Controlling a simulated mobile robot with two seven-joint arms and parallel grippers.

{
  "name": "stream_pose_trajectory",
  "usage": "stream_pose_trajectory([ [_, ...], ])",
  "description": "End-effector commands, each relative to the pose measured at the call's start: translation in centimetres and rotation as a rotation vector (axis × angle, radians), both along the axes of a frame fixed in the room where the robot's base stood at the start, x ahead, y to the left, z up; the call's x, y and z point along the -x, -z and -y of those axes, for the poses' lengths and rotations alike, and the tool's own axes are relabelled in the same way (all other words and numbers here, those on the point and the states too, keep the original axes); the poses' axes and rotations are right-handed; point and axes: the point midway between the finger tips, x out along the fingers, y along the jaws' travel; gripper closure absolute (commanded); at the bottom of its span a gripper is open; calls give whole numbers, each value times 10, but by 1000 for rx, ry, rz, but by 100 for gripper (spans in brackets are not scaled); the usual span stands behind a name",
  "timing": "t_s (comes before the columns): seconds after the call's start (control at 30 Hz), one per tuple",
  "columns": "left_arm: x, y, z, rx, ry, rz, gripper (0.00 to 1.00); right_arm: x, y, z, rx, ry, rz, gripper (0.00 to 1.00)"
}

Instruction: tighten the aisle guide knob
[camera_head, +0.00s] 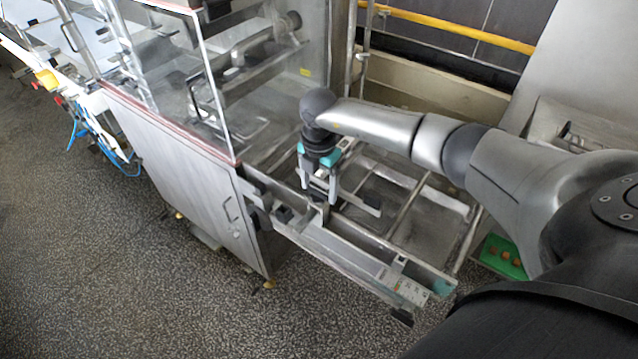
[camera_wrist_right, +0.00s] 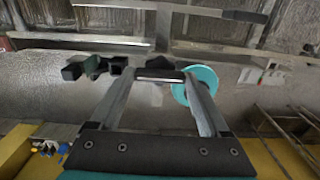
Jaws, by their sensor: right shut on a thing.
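My right gripper (camera_head: 319,198) points down over the near rail of the conveyor frame (camera_head: 345,250), just outside the clear-walled machine. Its two grey fingers also fill the middle of the right wrist view (camera_wrist_right: 160,78). They are shut on a small dark piece (camera_wrist_right: 159,74), which I take to be the aisle guide knob. The fingers hide most of it, and I cannot tell how far it is turned. A teal disc (camera_wrist_right: 205,78) shows beside and partly behind the right-hand finger. My left gripper is not in view.
Dark clamp blocks (camera_wrist_right: 95,66) sit on the rail beside the gripper. The clear enclosure (camera_head: 215,75) stands left of my arm. A green box (camera_head: 503,257) with orange-brown buttons lies right of the frame. Speckled floor (camera_head: 120,270) is open at the lower left.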

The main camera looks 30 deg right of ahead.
Motion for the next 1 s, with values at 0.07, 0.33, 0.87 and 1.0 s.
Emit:
stream_pose_trajectory([
  [0.07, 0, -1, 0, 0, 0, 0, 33, -1, -1, 1, 1, 8, 4, 76],
  [0.33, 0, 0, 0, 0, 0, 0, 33, -1, -1, 1, 2, 11, 4, 76],
  [0.87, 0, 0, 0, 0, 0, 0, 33, -1, -1, 0, 1, 7, 1, 0],
  [1.0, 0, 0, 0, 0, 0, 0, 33, -1, -9, 0, 0, 7, 2, 0],
])
